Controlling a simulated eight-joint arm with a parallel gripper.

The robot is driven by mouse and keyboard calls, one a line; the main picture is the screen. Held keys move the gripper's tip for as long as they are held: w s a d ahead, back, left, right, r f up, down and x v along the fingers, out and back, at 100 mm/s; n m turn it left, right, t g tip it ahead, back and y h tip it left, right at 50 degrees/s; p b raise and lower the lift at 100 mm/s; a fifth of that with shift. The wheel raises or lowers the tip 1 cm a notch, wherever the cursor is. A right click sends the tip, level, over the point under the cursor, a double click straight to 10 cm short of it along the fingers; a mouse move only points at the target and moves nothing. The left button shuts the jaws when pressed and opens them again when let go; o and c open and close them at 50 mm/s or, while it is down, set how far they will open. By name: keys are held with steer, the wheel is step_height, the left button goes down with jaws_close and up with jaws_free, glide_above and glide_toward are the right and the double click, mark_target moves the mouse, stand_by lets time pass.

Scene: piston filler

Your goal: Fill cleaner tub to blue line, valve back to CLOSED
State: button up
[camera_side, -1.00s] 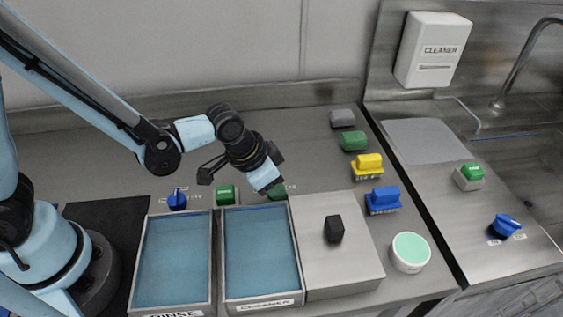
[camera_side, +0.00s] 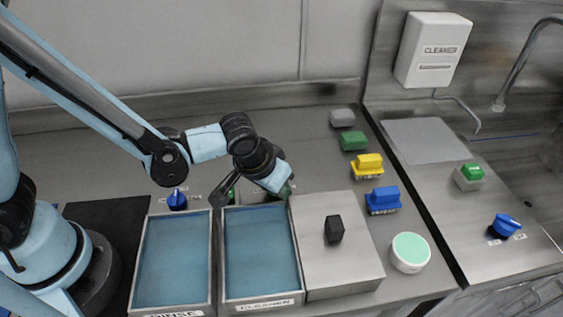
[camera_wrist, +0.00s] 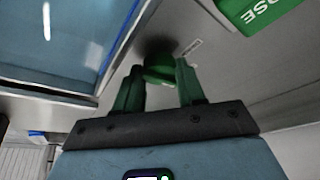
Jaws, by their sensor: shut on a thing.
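My gripper (camera_side: 284,189) is low behind the cleaner tub (camera_side: 224,270), near its far right corner. In the wrist view its two fingers (camera_wrist: 158,76) are shut on a small green knob (camera_wrist: 159,65), one on each side. In the side view the knob is mostly hidden by my gripper. The cleaner tub holds blue liquid (camera_side: 262,255). A green block with white letters ending in "OSE" (camera_wrist: 262,10) shows at the wrist view's top right.
The rinse tub (camera_side: 137,270) stands left, with a blue knob (camera_side: 177,200) behind it. Right are a steel box with a black knob (camera_side: 334,229), yellow (camera_side: 368,165) and blue (camera_side: 383,198) blocks and a round white pot (camera_side: 410,251). A cleaner dispenser (camera_side: 432,50) hangs on the wall.

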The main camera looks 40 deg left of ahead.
steer(key=o, duration=1)
steer(key=shift+o, duration=0.2)
steer(key=shift+r, duration=0.1)
steer(key=v, duration=1.2)
steer(key=shift+a, duration=0.1)
steer(key=s+a+r+t, duration=0.2)
steer(key=a, duration=1.3)
steer(key=shift+a+t, duration=0.2)
steer(key=shift+t, duration=0.1)
